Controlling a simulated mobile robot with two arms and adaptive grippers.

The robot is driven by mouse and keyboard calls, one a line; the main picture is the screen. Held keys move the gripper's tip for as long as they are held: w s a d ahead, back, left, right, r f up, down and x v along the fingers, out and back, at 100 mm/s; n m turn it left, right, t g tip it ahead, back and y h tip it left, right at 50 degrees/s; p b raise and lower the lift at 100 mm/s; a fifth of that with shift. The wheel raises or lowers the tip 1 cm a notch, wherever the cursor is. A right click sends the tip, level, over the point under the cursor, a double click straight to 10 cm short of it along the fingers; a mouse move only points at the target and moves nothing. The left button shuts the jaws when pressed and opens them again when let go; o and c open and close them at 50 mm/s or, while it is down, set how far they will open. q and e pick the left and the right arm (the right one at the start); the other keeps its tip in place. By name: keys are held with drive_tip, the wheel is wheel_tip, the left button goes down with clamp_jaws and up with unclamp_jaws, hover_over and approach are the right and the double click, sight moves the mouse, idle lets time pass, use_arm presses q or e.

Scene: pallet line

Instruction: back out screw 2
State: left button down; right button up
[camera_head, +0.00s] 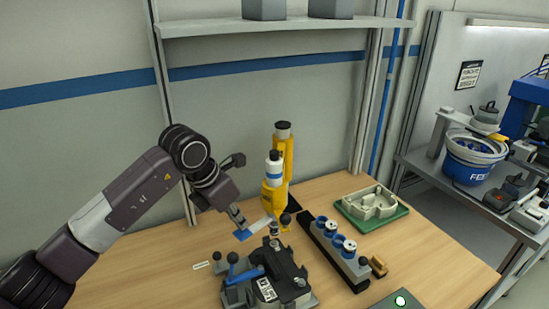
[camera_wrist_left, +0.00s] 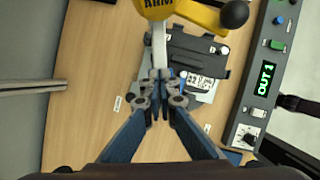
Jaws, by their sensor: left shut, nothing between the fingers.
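My left gripper (camera_head: 241,222) is shut and empty in the head view, just left of the yellow tool. In the left wrist view its fingertips (camera_wrist_left: 159,76) meet at the end of a pale flat bar (camera_wrist_left: 159,45) below the yellow tool; I cannot tell whether they touch it. The yellow driver-like tool (camera_head: 275,195) stands upright behind a dark part in a fixture (camera_head: 268,282), with a black ball knob (camera_head: 285,218) beside it. The dark part (camera_wrist_left: 199,56) shows partly behind the tool in the wrist view. I cannot single out screw 2. My right gripper is out of view.
Bare table (camera_head: 440,260) lies to the right.

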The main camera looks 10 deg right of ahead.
sight(239, 235)
use_arm(q)
drive_tip(key=shift+f, duration=0.1)
idle(0.3)
drive_tip(key=shift+f+b, duration=2.65)
drive_tip(key=shift+f, duration=0.45)
drive_tip(key=shift+s, duration=0.1)
drive_tip(key=shift+s+f+b, duration=0.1)
drive_tip(key=shift+f+b, duration=0.05)
drive_tip(key=shift+b, duration=0.45)
drive_tip(key=shift+r+b, duration=0.3)
drive_tip(key=shift+b, duration=0.3)
drive_tip(key=shift+r+b, duration=0.3)
